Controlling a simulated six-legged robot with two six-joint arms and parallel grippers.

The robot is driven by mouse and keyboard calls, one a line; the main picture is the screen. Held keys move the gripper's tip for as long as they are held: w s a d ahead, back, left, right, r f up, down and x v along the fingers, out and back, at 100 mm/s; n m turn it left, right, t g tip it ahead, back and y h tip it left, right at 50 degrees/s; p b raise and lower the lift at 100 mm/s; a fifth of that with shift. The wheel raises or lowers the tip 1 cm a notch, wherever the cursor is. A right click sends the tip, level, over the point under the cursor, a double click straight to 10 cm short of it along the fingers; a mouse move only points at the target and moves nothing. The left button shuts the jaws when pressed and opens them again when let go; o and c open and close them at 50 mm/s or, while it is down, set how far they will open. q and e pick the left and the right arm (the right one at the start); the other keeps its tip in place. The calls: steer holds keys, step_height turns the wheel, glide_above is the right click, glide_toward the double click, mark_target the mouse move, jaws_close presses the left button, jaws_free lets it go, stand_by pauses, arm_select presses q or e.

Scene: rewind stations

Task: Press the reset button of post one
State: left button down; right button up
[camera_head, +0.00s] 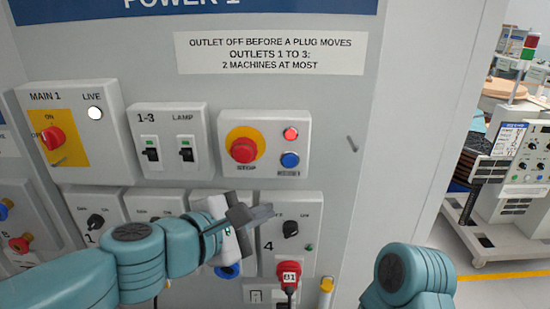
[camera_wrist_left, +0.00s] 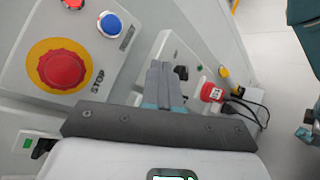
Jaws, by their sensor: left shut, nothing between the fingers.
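The blue reset button (camera_head: 289,159) sits on a grey box at the middle of the panel, under a lit red lamp (camera_head: 290,133). To its left is the red stop button (camera_head: 243,150) on a yellow disc. The blue button also shows in the left wrist view (camera_wrist_left: 111,25), up and left of my fingers. My left gripper (camera_head: 266,213) is shut and empty, below the button in the head view and apart from it. Its closed fingers show in the left wrist view (camera_wrist_left: 160,72). My right gripper is not in view; only part of that arm shows at lower right.
The POWER 1 panel (camera_head: 340,110) fills most of the head view. A switch box (camera_head: 173,142) and the MAIN 1 box (camera_head: 75,130) are on the left. A red plug (camera_head: 289,273) sits in outlet 4 below my left gripper. A wheeled machine (camera_head: 520,170) stands at right.

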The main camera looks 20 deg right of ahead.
mark_target(290, 161)
arm_select(q)
steer(key=s+d+r+m+h, duration=0.1)
steer(key=s+d+r, duration=0.2)
steer(key=s+r, duration=0.1)
steer(key=shift+s+r, duration=0.15)
steer(key=shift+r, duration=0.15)
steer(key=shift+s+d+m, duration=0.15)
steer(key=shift+d+m, duration=0.1)
steer(key=shift+m, duration=0.05)
steer(key=w+d+p, duration=0.2)
steer(key=w+p, duration=0.1)
steer(key=w, duration=0.5)
steer(key=shift+w, duration=0.35)
steer(key=shift+w+d, duration=0.1)
steer(key=shift+d, duration=0.05)
stand_by(1.5)
